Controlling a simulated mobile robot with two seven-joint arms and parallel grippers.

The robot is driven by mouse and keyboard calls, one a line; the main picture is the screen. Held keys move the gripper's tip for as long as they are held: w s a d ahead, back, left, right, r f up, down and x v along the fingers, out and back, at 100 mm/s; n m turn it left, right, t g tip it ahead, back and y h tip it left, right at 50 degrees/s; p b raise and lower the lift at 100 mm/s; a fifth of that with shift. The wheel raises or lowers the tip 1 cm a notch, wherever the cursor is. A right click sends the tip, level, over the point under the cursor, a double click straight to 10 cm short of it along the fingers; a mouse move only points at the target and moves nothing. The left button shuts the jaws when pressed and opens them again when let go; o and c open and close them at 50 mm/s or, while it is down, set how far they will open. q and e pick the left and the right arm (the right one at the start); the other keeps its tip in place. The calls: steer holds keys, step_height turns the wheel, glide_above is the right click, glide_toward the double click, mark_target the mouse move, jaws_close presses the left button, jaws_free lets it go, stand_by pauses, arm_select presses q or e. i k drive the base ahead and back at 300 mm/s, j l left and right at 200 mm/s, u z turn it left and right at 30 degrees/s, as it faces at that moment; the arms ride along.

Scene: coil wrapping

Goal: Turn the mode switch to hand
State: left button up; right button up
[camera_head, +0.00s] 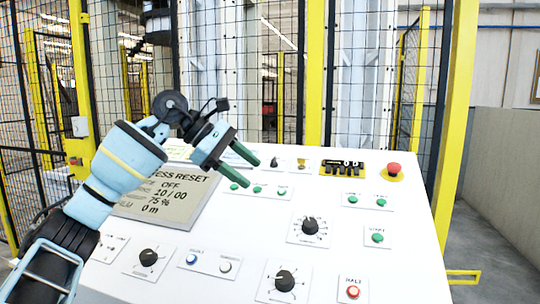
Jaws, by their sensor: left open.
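A white control panel (385,270) faces me with several rotary switches. A black knob (148,257) sits at the lower left, another black knob (284,280) at the lower middle, and a third (310,226) at the centre right. A small switch (301,163) is near the top edge. The labels are too small to tell which is the mode switch. My left gripper (252,173) is open and empty, with green fingers pointing right over the upper part of the panel, above and left of the centre-right knob. My right gripper is out of view.
A display (160,203) is partly hidden behind my left arm. A red mushroom button (393,170), several green buttons, such as one at the right (377,238), and a red button (353,292) stand out from the panel. Yellow-framed mesh fencing (315,75) stands behind.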

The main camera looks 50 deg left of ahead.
mark_target(273, 164)
steer(key=i+j, duration=0.3)
steer(key=j, duration=0.2)
steer(key=i+j, duration=0.35)
steer(key=j, duration=0.15)
